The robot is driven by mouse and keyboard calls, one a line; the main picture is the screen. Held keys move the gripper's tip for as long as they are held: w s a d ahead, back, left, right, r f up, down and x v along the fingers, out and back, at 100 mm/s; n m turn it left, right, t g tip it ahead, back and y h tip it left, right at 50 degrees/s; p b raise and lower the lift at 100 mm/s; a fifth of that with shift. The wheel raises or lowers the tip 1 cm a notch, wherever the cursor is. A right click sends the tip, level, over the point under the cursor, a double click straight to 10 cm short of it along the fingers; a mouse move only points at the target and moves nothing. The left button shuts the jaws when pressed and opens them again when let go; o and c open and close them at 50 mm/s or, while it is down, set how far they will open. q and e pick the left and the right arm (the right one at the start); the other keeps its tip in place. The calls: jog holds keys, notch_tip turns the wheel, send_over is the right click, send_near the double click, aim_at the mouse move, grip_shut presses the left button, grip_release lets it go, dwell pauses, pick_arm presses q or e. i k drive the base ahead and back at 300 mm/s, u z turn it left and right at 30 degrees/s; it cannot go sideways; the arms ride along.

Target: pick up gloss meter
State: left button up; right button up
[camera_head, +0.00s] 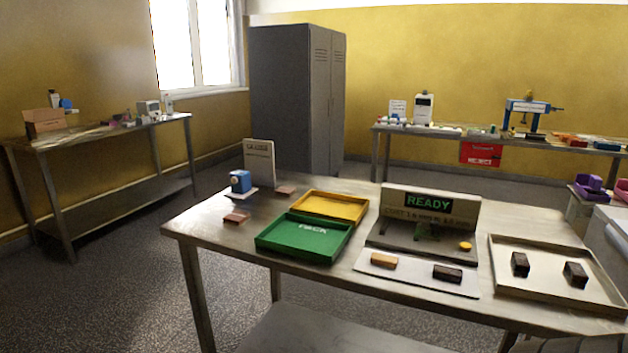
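A small blue device (241,181) with a round pale face stands on a white plate at the left end of the near table (190,222). It looks like the gloss meter. An upright beige sign (259,163) stands just behind it to the right; its heading is too small to read surely. Neither of my grippers shows in this view, and nothing touches the blue device.
Flat brownish pieces (237,218) lie near the device. A green tray (304,238), a yellow tray (330,207), a READY display (430,206) and a beige tray (556,274) with two dark blocks fill the table rightward. Floor left of the table is clear.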

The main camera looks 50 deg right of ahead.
aim_at(243, 186)
jog(key=z, duration=1.05)
jog(key=k, duration=0.5)
jog(key=z, duration=0.5)
jog(key=i, duration=0.55)
jog(key=u, duration=0.65)
jog(key=i, duration=0.6)
jog(key=u, duration=0.65)
